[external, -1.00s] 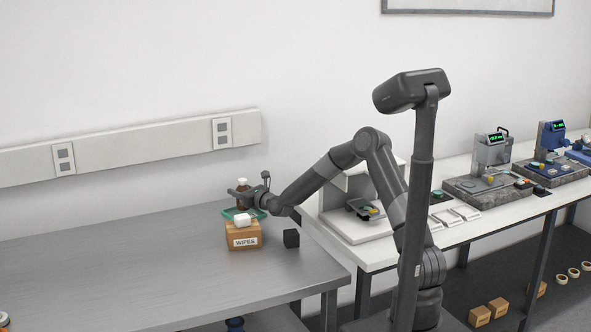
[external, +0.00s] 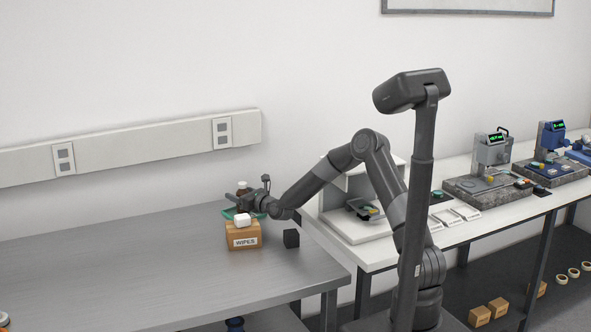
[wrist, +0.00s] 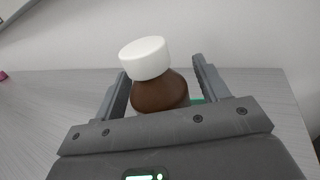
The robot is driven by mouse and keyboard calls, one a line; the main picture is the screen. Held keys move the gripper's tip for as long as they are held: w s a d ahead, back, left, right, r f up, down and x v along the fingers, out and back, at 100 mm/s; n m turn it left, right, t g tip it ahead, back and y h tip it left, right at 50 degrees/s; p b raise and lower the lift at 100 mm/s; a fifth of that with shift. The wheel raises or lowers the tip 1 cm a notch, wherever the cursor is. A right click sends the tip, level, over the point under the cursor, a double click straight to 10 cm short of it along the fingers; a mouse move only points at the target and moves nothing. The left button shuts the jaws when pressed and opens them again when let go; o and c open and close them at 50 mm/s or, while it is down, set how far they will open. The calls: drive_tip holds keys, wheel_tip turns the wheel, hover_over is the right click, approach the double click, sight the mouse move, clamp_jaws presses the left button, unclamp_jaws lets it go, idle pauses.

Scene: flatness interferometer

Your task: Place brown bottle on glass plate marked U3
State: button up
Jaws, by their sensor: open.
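The brown bottle (wrist: 158,92) with its white cap (wrist: 145,57) stands between the two fingers of my gripper (wrist: 160,85) in the wrist view. The fingers are open, with a visible gap on either side of the bottle. In the external view the bottle (external: 242,187) shows only partly behind my gripper (external: 240,197). It is over or on a green tray (external: 229,212) behind the wipes box; its base is hidden. No U3 mark can be read in either view.
A cardboard wipes box (external: 243,235) with a white wipe on top stands in front of my gripper. A black cube (external: 291,239) is to its right. A white bench (external: 345,222) with instruments stands at right.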

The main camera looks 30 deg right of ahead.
drive_tip(key=v, duration=0.4)
drive_tip(key=shift+s+d, duration=0.25)
drive_tip(key=shift+s, duration=0.1)
wheel_tip(320, 180, up, 7)
drive_tip(key=s+d+r+n+g+h, duration=0.2)
drive_tip(key=s+d+n, duration=0.6)
drive_tip(key=s, duration=0.7)
drive_tip(key=s+d+r+n+g+h, duration=0.2)
drive_tip(key=s+d+n+g, duration=0.3)
drive_tip(key=s+n, duration=0.8)
drive_tip(key=s+d+r+n+g+h, duration=0.2)
drive_tip(key=s+d+n, duration=0.8)
drive_tip(key=s, duration=0.8)
drive_tip(key=shift+d+r+n+g+h, duration=0.3)
drive_tip(key=shift+d+r+g+h, duration=0.15)
drive_tip(key=shift+g, duration=0.55)
